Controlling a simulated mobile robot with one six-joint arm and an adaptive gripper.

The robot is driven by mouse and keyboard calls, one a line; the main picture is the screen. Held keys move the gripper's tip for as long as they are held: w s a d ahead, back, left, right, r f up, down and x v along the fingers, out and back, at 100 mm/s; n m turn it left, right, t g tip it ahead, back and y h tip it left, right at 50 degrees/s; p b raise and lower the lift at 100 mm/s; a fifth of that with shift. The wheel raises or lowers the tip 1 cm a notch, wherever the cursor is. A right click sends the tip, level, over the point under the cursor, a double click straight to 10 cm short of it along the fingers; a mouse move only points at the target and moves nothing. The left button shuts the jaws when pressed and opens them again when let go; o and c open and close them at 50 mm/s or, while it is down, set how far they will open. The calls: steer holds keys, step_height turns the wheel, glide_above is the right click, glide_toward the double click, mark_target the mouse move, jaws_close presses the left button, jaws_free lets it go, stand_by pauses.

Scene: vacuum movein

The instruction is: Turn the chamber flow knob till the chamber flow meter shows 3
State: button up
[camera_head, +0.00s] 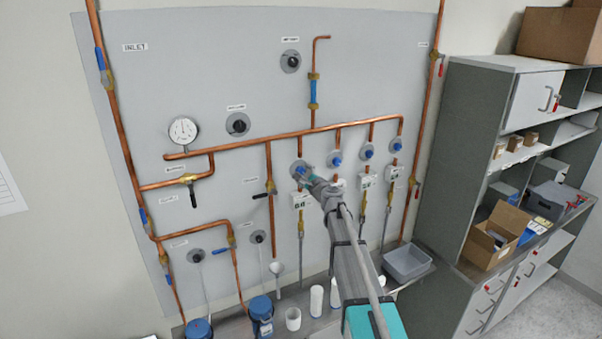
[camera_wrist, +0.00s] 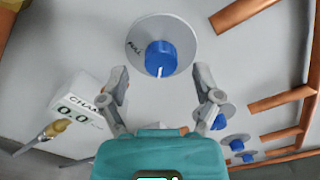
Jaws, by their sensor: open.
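The blue knob (camera_wrist: 161,58) with a white pointer line sits on a round grey plate (camera_wrist: 130,28) in the wrist view; "FULL" is printed at the plate's left. In the head view this knob (camera_head: 298,169) is the leftmost of the row of blue knobs. My gripper (camera_wrist: 161,82) is open, with one finger on each side below the knob and nothing between them. The white flow meter (camera_wrist: 78,108) at the left is labelled "CHAM…", partly cut by my finger; its green digits look like 0.0. It also shows in the head view (camera_head: 301,201), below the knob.
Copper pipes (camera_wrist: 280,104) run close on the right in the wrist view. More blue knobs (camera_head: 336,160) stand to the right on the panel (camera_head: 215,75). A grey bin (camera_head: 408,262), white cups and blue-lidded jars (camera_head: 261,308) stand on the bench below.

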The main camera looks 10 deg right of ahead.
steer(key=shift+x, duration=1.15)
jaws_close()
